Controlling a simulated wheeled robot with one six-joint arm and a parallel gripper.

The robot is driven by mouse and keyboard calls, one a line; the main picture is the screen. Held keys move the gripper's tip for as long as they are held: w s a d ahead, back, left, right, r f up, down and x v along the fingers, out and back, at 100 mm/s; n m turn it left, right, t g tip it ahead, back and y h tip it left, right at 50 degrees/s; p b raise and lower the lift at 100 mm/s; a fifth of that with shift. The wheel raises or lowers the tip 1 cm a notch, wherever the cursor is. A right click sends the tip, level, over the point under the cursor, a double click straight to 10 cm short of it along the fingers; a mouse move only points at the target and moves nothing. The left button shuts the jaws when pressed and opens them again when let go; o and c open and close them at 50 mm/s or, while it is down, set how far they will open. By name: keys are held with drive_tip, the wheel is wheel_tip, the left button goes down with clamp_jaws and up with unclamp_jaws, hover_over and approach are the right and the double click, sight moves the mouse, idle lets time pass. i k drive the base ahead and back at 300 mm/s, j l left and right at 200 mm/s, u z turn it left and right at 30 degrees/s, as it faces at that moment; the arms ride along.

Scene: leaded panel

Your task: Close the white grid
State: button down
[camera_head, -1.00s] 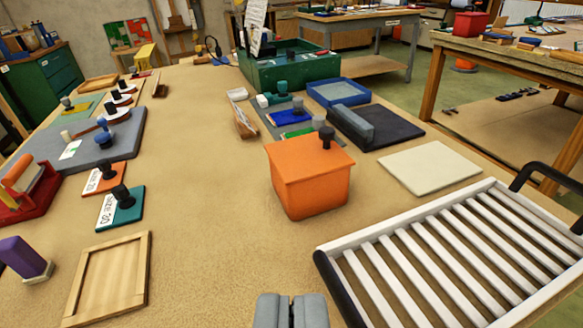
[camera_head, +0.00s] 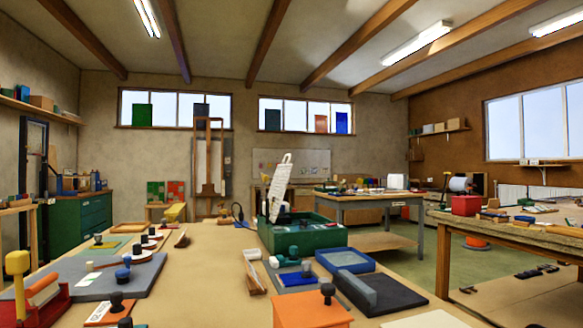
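A tall white panel (camera_head: 280,187) with small dark marks stands upright, slightly tilted, at the left part of the green box (camera_head: 303,239) at the far end of the bench. I cannot tell whether it is hinged there or whether its marks are openings. The white slatted grid with black end bars, at the right front of the bench a second ago, is out of this view. My gripper is also out of view, so its fingers cannot be seen.
The bench (camera_head: 209,287) has a clear middle strip. An orange box (camera_head: 300,311) with a black knob is at the front. A blue tray (camera_head: 345,260) and dark slab (camera_head: 385,293) lie right; a grey board (camera_head: 72,279) with knobbed tools lies left.

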sight(279, 181)
drive_tip(key=l+u, duration=0.25)
drive_tip(key=l, duration=0.9)
drive_tip(key=k+l+u, duration=0.1)
drive_tip(key=l+u, duration=0.15)
drive_tip(key=l, duration=0.85)
drive_tip(key=l+u, duration=0.3)
drive_tip(key=l, duration=0.85)
drive_tip(key=l+u, duration=0.35)
drive_tip(key=l, duration=0.8)
drive_tip(key=i+l+u, duration=0.1)
drive_tip(key=l, duration=0.25)
drive_tip(key=i+l+u, duration=0.1)
drive_tip(key=i+l, duration=0.2)
drive_tip(key=i+l+u, duration=0.1)
drive_tip(key=l, duration=0.3)
drive_tip(key=i+l+u, duration=0.15)
drive_tip(key=l, duration=0.2)
drive_tip(key=i, duration=0.05)
